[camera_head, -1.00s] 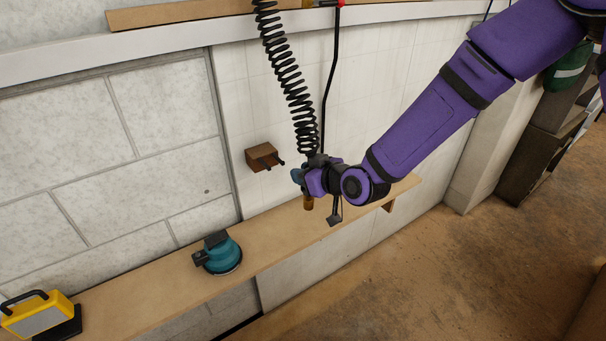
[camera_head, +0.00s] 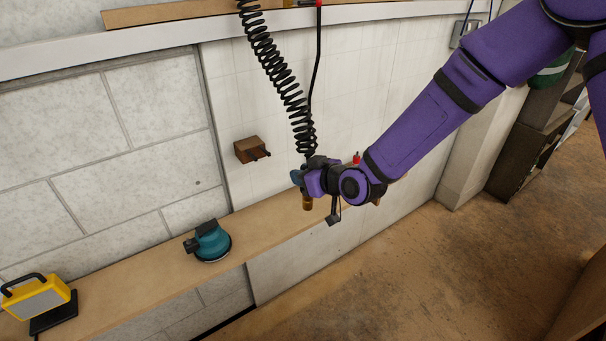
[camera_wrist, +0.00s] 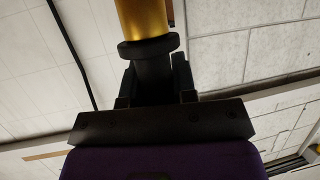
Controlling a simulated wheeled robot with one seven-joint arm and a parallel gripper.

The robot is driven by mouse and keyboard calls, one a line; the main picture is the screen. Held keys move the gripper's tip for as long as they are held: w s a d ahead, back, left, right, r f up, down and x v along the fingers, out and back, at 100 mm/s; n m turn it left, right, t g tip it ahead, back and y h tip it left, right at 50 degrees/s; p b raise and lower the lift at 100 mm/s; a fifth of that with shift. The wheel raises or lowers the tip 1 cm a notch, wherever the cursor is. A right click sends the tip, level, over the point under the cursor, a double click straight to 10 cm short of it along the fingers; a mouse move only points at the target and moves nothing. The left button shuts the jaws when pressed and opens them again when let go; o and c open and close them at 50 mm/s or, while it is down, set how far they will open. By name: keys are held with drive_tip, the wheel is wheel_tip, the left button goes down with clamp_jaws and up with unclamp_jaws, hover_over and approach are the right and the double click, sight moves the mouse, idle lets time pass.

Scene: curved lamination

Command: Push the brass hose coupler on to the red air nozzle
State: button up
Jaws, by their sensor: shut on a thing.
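My gripper (camera_head: 308,183) is shut on the black grip of the brass hose coupler (camera_head: 307,202), above the wooden shelf. The coupler's brass end points down in the head view. In the wrist view its brass barrel (camera_wrist: 145,18) and black collar stand out beyond my gripper's fingers (camera_wrist: 153,82). A small red piece (camera_head: 356,158), seemingly the red air nozzle, shows just behind my forearm, right of the coupler. Its lower part is hidden by my arm. The coupler and the red piece are apart.
A black coiled hose (camera_head: 275,75) hangs down to the coupler. A brown wall block with dark pegs (camera_head: 250,149) is to the left. A teal sander (camera_head: 210,243) and a yellow lamp (camera_head: 38,300) stand on the shelf (camera_head: 150,278).

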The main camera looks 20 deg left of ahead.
drive_tip(key=shift+r, duration=0.15)
drive_tip(key=shift+r, duration=1.2)
drive_tip(key=s+d, duration=0.5)
drive_tip(key=d, duration=0.1)
drive_tip(key=shift+s+d, duration=0.2)
drive_tip(key=shift+d, duration=0.05)
idle(0.5)
